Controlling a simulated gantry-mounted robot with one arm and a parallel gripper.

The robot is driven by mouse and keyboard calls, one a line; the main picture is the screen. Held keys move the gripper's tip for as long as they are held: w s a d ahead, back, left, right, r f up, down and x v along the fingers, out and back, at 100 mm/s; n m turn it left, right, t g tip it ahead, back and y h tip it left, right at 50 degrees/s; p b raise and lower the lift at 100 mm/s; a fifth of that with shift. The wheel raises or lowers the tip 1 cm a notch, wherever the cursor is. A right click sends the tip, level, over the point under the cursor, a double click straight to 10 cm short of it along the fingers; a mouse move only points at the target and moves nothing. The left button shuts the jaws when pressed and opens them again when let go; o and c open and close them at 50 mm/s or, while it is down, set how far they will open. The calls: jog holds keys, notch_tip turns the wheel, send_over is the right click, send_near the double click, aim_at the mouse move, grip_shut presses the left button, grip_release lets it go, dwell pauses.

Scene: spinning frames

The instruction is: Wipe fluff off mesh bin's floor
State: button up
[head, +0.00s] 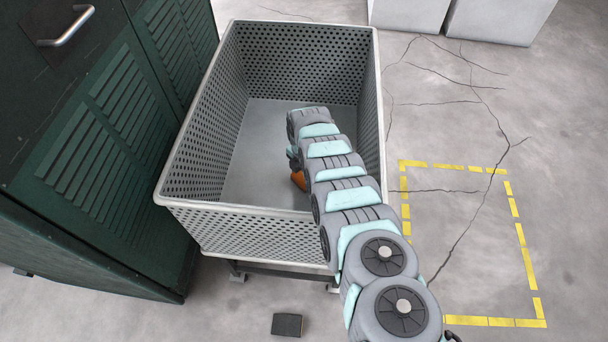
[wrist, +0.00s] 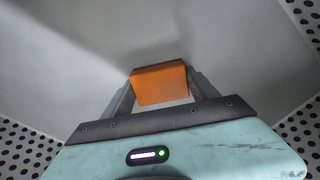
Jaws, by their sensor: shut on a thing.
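The mesh bin (head: 258,208) is a grey perforated container with a plain grey floor (head: 253,150). I cannot tell whether the block touches the floor. In the head view a bit of the orange block (head: 298,180) shows beside my arm, which hides the rest and the gripper. I see no clear fluff on the visible floor.
A dark green louvred cabinet (head: 100,150) stands close on the left of the bin. White boxes (head: 490,18) are at the back right. A small dark block (head: 287,325) lies on the ground in front. A yellow dashed outline (head: 525,255) marks cracked, clear ground on the right.

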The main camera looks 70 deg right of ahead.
aim_at(297, 187)
jog(key=shift+a+p, duration=0.3)
jog(key=shift+a, duration=0.1)
jog(key=shift+w+a+p, duration=0.1)
jog(key=shift+p, duration=0.2)
jog(key=shift+a+r, duration=0.1)
jog(key=shift+a, duration=0.05)
jog(key=shift+w+a+p, duration=0.1)
jog(key=shift+a+p, duration=0.15)
jog(key=shift+p, duration=0.2)
jog(key=shift+a+p, duration=0.2)
jog(key=shift+p, duration=0.25)
jog(key=shift+a+p, duration=0.25)
jog(key=shift+p, duration=0.05)
jog(key=shift+w+f, duration=0.15)
jog(key=shift+f, duration=0.05)
jog(key=shift+w+a, duration=0.1)
jog(key=shift+w, duration=0.15)
